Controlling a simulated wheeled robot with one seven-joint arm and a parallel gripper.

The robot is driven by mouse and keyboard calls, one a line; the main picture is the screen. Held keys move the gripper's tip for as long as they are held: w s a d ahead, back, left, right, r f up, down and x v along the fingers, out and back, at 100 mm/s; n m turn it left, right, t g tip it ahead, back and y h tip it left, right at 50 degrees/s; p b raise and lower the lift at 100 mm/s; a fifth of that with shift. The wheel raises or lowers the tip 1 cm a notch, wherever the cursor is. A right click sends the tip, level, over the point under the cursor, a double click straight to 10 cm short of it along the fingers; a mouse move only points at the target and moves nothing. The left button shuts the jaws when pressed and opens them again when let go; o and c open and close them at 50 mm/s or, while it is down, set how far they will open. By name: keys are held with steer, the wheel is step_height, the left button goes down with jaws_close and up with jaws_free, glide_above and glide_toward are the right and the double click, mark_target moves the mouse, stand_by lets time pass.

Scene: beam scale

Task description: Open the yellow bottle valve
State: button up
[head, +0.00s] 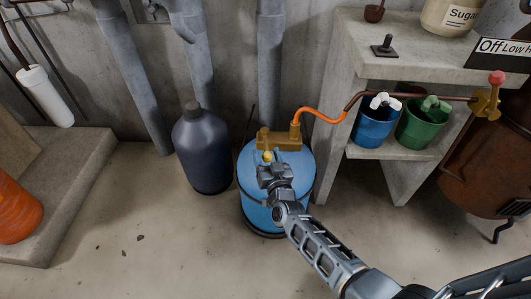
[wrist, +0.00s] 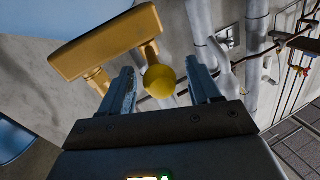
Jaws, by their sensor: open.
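The blue gas bottle (head: 253,190) stands upright on the floor with a brass-yellow valve block (head: 279,140) on top. The block also fills the upper left of the wrist view (wrist: 105,43). A round yellow knob (head: 268,156) sticks out from the block toward my gripper. In the wrist view the knob (wrist: 160,82) appears between my two blue-grey fingers. My gripper (head: 268,166) is open above the bottle top, close in front of the knob. I cannot tell whether either finger touches it. The arm hides part of the bottle's front.
An orange hose (head: 322,115) runs from the valve to a brown pipe along the concrete shelf (head: 350,45). A dark bottle (head: 202,150) stands left of the blue one.

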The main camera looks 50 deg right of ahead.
steer(key=shift+x, duration=1.05)
jaws_close()
